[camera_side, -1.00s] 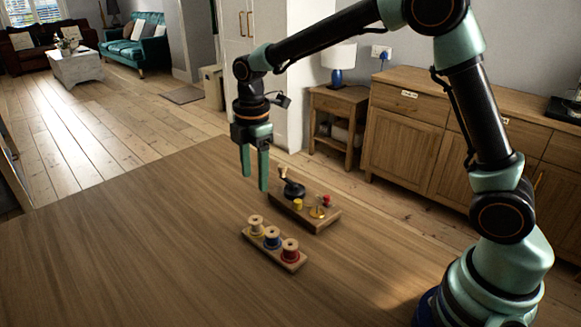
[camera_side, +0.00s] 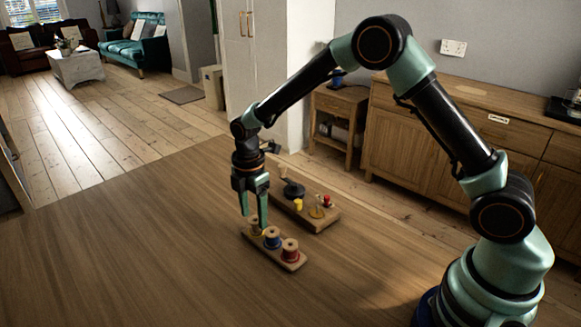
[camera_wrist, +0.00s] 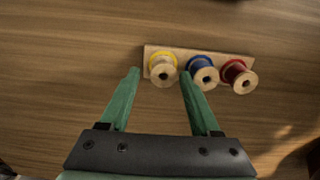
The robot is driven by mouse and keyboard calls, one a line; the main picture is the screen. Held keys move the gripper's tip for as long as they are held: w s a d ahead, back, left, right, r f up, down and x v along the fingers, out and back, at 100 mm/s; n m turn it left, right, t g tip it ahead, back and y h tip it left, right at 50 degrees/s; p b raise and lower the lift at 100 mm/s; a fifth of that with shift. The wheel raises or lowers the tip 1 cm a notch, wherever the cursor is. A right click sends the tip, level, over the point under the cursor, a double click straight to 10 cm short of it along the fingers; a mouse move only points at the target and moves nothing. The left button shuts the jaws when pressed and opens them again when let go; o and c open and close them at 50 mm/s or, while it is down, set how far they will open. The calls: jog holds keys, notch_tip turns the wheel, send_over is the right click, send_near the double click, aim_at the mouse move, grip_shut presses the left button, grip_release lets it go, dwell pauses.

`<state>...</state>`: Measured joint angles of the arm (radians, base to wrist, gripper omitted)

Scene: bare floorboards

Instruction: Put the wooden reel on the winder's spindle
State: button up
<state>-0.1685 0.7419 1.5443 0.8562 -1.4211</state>
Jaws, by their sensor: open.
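Three wooden reels stand upright on a small wooden rack (camera_side: 280,258). They carry yellow (camera_side: 256,232), blue (camera_side: 272,238) and red (camera_side: 290,250) thread; in the wrist view the yellow (camera_wrist: 162,68), blue (camera_wrist: 202,72) and red (camera_wrist: 238,76) ones run left to right. My gripper (camera_side: 253,220) points down, open, at the yellow reel. In the wrist view that reel shows between my fingertips (camera_wrist: 159,74); I cannot tell their exact height on it. A finger partly hides it in the side view. The winder (camera_side: 293,190), dark, stands on a wooden board behind the rack; its spindle is not clear.
The winder's board (camera_side: 318,224) also bears a yellow cylinder (camera_side: 298,204), a brass-coloured part (camera_side: 317,212) and a red knob (camera_side: 327,200). It lies close behind the rack. The tabletop (camera_side: 140,250) left of the rack is clear.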

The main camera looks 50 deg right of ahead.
jog(key=shift+f, duration=1.3)
grip_shut()
jog(key=shift+w+r, duration=0.1)
jog(key=shift+r, duration=0.1)
notch_tip(320, 180, up, 19)
jog(key=shift+m, duration=0.5)
jog(key=s+d+f, duration=0.2)
jog(key=d+f, duration=0.1)
jog(key=d, duration=0.1)
jog(key=s+d+f, duration=0.3)
jog(key=d, duration=0.2)
jog(key=s+d+f, duration=0.3)
jog(key=d, duration=0.2)
